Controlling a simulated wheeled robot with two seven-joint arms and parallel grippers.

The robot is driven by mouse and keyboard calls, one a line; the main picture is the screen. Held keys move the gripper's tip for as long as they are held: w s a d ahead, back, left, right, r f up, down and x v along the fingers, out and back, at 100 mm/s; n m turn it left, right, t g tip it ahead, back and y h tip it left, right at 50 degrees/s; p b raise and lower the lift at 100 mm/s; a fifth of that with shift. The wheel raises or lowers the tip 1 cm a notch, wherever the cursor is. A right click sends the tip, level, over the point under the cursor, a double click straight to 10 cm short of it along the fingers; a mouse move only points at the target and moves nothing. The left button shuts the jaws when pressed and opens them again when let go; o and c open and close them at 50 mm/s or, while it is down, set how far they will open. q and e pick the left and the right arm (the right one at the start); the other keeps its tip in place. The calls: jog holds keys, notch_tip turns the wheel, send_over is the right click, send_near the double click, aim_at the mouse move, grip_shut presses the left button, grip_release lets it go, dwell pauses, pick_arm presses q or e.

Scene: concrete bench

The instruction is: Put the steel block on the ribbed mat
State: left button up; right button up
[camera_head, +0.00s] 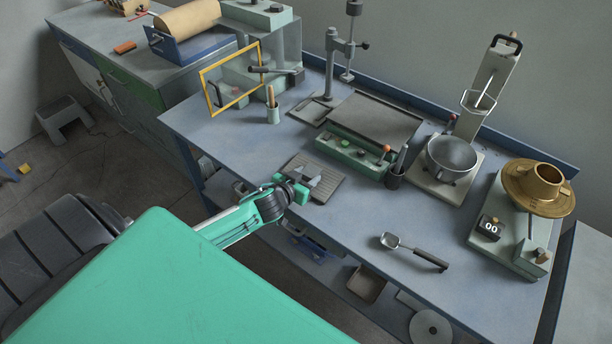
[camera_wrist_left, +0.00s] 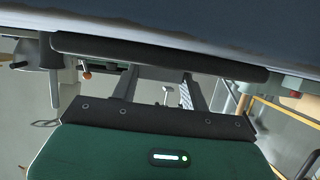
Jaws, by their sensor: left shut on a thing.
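The ribbed mat (camera_head: 328,186) is a flat grey-brown plate near the front edge of the bench, left of the middle in the head view. My left gripper (camera_head: 306,181) is over the mat's near left part and hides some of it. It is shut on a small grey piece, which appears to be the steel block (camera_head: 315,181). I cannot tell whether the block touches the mat. In the left wrist view the gripper's two fingers (camera_wrist_left: 160,88) show, but the block is not clear there. My right gripper is not in view.
Behind the mat stands a green-based device with a grey plate (camera_head: 372,122).

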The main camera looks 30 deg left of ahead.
pick_arm(q)
jog(key=shift+r, duration=0.1)
jog(key=o, duration=1.3)
jog(key=shift+c, duration=0.2)
